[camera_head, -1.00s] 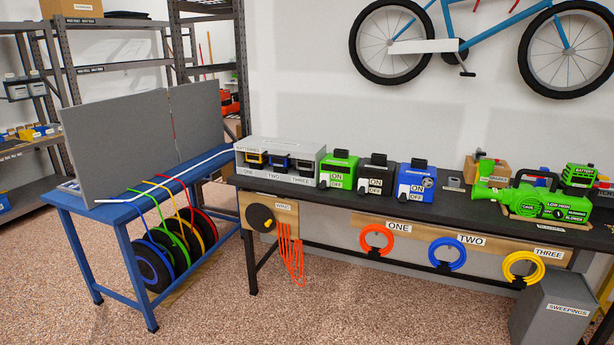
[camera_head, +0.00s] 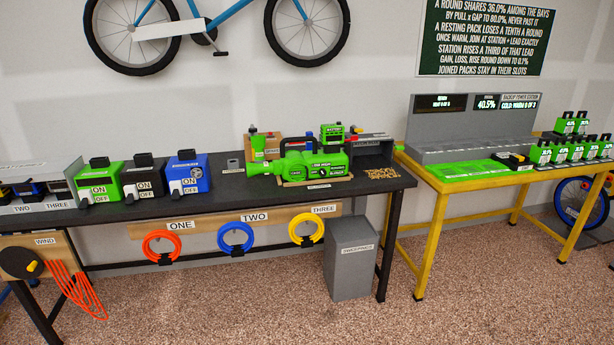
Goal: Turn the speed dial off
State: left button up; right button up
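A green leaf blower (camera_head: 311,164) lies on a stand on the dark workbench (camera_head: 230,197), with its nozzle toward the left. Its side carries small black labels, one reading something like "LOW HIGH". A dial on it is too small to make out, so its setting cannot be read. A blue box (camera_head: 187,175) with ON and OFF labels and a round detail on its front stands further left. Neither of my grippers is in view.
A green box (camera_head: 100,182) and a black box (camera_head: 144,180) stand left of the blue one. A grey bin (camera_head: 352,262) stands below the bench's right end. A yellow table (camera_head: 441,187) with green batteries is at right. The floor in front is clear.

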aim_at(322, 173)
jog(key=l+u, duration=0.15)
jog(key=i+l+u, duration=0.35)
jog(key=l, duration=0.25)
jog(key=i+l+u, duration=0.15)
jog(key=i+l, duration=0.2)
jog(key=i+l+u, duration=0.15)
jog(key=l, duration=0.25)
jog(key=i+l+u, duration=0.2)
jog(key=l, duration=0.2)
